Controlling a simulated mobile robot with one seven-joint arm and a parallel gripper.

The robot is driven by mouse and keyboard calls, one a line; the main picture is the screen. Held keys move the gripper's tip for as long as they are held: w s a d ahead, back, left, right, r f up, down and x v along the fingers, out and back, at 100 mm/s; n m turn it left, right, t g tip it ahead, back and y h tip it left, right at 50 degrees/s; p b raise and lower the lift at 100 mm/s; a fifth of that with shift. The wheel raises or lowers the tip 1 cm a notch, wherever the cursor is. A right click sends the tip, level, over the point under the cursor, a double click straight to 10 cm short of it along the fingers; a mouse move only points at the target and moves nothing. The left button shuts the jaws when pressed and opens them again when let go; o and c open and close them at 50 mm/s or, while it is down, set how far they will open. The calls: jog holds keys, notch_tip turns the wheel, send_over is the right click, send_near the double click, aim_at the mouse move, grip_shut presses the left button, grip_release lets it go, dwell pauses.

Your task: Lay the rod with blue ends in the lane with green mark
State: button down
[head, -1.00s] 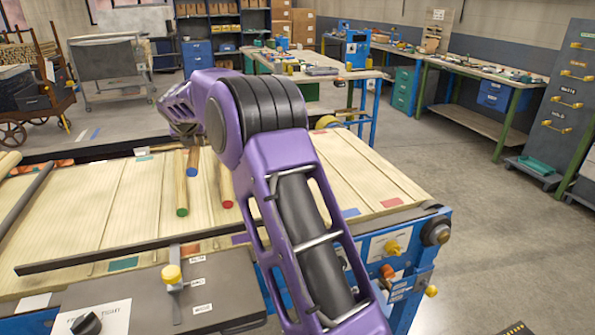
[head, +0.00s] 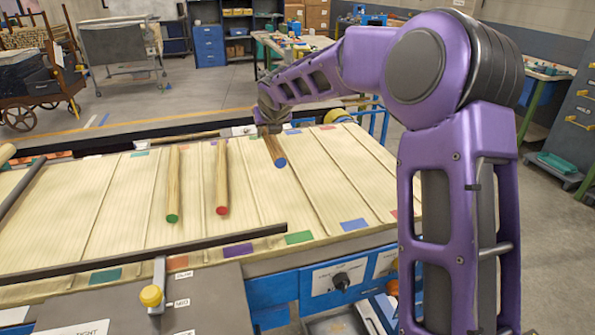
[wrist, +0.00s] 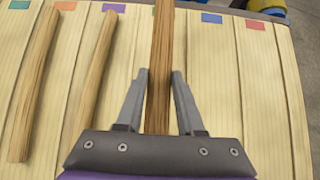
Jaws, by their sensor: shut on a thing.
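My gripper (head: 268,128) is shut on the rod with the blue end (head: 281,162), over the right half of the slatted table. In the wrist view the rod (wrist: 161,60) runs lengthwise between the fingers (wrist: 158,75); its end tips are out of that view. The green mark (head: 299,237) is at the near edge, between the purple mark (head: 238,250) and the blue mark (head: 353,224). The held rod appears roughly in line with the green-marked lane. I cannot tell whether it touches the surface.
A green-ended rod (head: 173,185) and a red-ended rod (head: 222,180) lie to the left of the held rod. A dark bar (head: 150,254) crosses the near left edge. A red mark (head: 394,213) is at the right. The right-hand lanes are clear.

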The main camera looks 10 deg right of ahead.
jog(key=shift+d, duration=0.15)
notch_tip(320, 180, down, 5)
jog(key=shift+s+f, duration=0.1)
jog(key=shift+d+f+b, duration=0.1)
jog(key=shift+f+b, duration=0.6)
jog(key=shift+f, duration=1.65)
jog(key=shift+f, duration=0.1)
jog(key=c, duration=0.5)
grip_release()
jog(key=shift+f, duration=0.1)
